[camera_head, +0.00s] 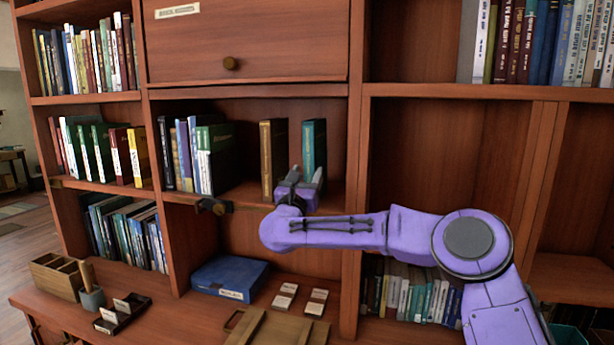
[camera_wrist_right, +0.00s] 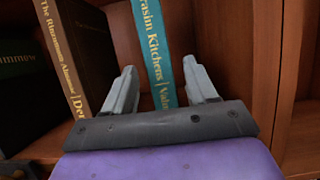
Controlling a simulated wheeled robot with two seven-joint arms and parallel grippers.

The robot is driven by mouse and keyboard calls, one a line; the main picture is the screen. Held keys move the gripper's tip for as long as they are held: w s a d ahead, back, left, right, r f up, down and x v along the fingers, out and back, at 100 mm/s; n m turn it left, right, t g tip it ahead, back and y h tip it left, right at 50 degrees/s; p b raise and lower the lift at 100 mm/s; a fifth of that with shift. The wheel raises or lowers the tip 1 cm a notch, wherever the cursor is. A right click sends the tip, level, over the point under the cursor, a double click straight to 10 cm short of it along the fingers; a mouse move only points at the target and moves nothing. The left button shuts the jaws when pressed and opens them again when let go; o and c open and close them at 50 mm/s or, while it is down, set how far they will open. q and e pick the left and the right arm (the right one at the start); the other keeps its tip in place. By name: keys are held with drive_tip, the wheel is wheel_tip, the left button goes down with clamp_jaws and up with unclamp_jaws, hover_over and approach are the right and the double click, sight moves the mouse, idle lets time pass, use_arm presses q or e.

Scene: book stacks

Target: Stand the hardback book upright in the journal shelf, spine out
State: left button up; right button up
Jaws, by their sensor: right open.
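A teal hardback book (camera_head: 314,147) stands upright in the middle shelf compartment (camera_head: 262,190), spine facing out. In the wrist view its spine (camera_wrist_right: 158,45) carries gold lettering and shows between the two fingers. My right gripper (camera_head: 304,180) is open at the lower part of this book, with one finger on each side; gaps show between fingers and spine. A brown book (camera_head: 273,150) stands upright to the left, apart from the teal one; its lettered spine also shows in the wrist view (camera_wrist_right: 62,60). My left gripper is not in view.
A row of books (camera_head: 205,155) fills the compartment's left side. A dark fitting (camera_head: 213,205) sits on the shelf edge. The desk below holds a blue box-like object (camera_head: 230,277), small label cards (camera_head: 285,295) and a wooden tray (camera_head: 290,330). The compartment to the right (camera_head: 430,150) is empty.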

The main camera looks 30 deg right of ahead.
drive_tip(key=b+v, duration=0.4)
drive_tip(key=v, duration=0.6)
drive_tip(key=shift+s+a+f, duration=0.15)
drive_tip(key=shift+a+f, duration=0.05)
drive_tip(key=shift+a, duration=0.1)
idle(0.7)
